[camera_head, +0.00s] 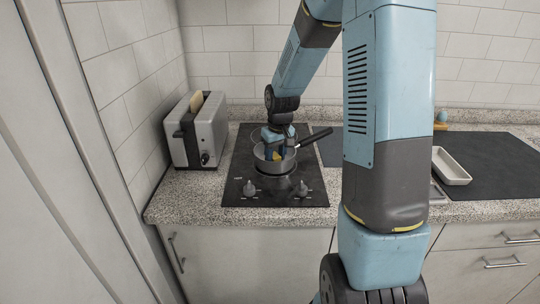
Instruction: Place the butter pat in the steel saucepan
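The steel saucepan (287,165) sits on the black cooktop, its dark handle pointing to the right and slightly back. My gripper (274,156) points down into the pan's opening, inside the rim as seen from here. A small yellow patch (276,156) shows at the gripper's fingers. It may be the butter pat, but it is too small to tell from the gripper's own parts. Whether the fingers are open or shut cannot be made out.
A silver toaster (208,134) with a bread slice (197,101) stands left of the cooktop (238,178), near the tiled wall. My arm hides part of the counter's middle.

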